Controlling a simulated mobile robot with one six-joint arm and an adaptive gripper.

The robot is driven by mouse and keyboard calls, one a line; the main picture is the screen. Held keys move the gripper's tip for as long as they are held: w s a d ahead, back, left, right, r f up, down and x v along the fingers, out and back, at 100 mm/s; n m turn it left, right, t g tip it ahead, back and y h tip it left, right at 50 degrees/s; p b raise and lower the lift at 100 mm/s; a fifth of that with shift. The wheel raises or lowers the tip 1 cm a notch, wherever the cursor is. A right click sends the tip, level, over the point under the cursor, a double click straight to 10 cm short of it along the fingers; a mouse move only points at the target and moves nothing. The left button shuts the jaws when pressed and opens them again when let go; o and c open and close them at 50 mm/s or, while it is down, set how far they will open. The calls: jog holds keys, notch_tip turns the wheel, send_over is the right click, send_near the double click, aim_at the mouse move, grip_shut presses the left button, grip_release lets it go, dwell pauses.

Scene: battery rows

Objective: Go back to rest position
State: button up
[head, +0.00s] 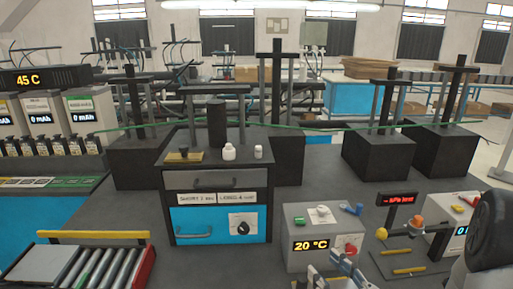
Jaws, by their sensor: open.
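No hold on any object can be seen.
A cabinet (217,180) with a blue drawer stands mid-bench, bottles on top. A grey box (298,220) reading 20 °C is right of it, near small tools and a red display (397,199). A roller conveyor (110,268) is front left. Black stands (378,155) rise behind.

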jog(key=s+a+r+n+g+y, duration=0.3)
jog(key=s+a+n+g, duration=0.25)
jog(key=a, duration=0.25)
jog(key=s+a+r+n+g+y, duration=0.3)
jog(key=s+a+n+g, duration=0.2)
jog(key=a+n+g, duration=0.15)
jog(key=s+a+f+n+g+h, duration=0.2)
jog(key=s+n+g+h, duration=0.2)
jog(key=s+n+h, duration=0.5)
jog(key=s+d+r+n+t+h, duration=0.1)
jog(key=d+r+n+t+h, duration=0.1)
jog(key=d, duration=0.4)
jog(key=s+d+r+n+t+h, duration=0.2)
jog(key=d+n+h, duration=0.2)
jog(key=d+n, duration=0.1)
jog(key=shift+d+t, duration=0.3)
jog(key=shift+d, duration=0.2)
